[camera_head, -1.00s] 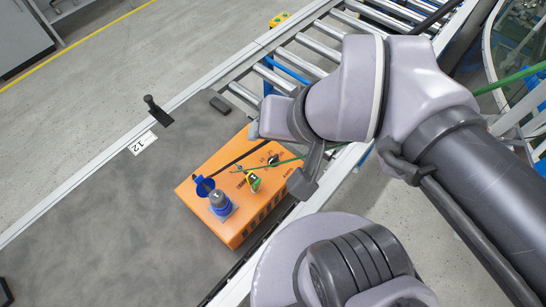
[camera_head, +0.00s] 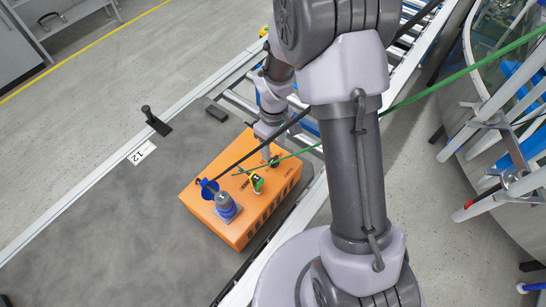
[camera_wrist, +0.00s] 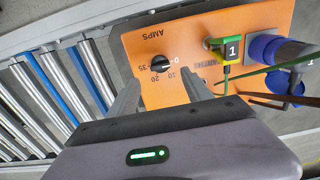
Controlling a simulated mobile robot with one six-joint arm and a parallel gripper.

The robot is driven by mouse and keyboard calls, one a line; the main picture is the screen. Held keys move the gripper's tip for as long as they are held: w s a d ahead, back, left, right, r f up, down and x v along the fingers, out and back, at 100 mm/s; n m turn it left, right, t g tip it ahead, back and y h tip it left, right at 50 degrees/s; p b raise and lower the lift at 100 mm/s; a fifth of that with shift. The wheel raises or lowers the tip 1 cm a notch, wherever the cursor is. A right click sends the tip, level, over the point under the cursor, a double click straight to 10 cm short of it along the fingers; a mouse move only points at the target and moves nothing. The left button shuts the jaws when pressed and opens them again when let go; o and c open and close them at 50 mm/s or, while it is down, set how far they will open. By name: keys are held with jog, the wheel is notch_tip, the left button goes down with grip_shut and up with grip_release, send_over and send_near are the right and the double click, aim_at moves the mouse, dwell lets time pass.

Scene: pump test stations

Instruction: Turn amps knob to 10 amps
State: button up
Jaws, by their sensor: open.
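The orange pump test box (camera_head: 232,212) sits on the grey table, with the word AMPS on its face in the wrist view (camera_wrist: 205,20). The black amps knob (camera_wrist: 160,63) is on that face, with the printed numbers 0, 10, 20 and 35 near it. Its exact pointer setting is too small to tell for sure. My gripper (camera_wrist: 165,84) is open, its two fingers apart on either side of the knob's line, with nothing between them. In the head view my gripper (camera_head: 268,148) is over the box's far right end, near the knob, which it partly hides.
A yellow-green plug marked 1 (camera_wrist: 230,48) with a green cable and a blue connector (camera_wrist: 268,48) stand beside the knob. Black and green cables cross the head view near my arm. A roller conveyor (camera_wrist: 60,85) runs beside the table. A black lever (camera_head: 155,121) stands at the table's edge.

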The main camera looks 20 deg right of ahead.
aim_at(274, 159)
notch_tip(274, 159, down, 7)
jog(key=shift+f+b, duration=0.2)
jog(key=shift+b, duration=0.8)
grip_shut()
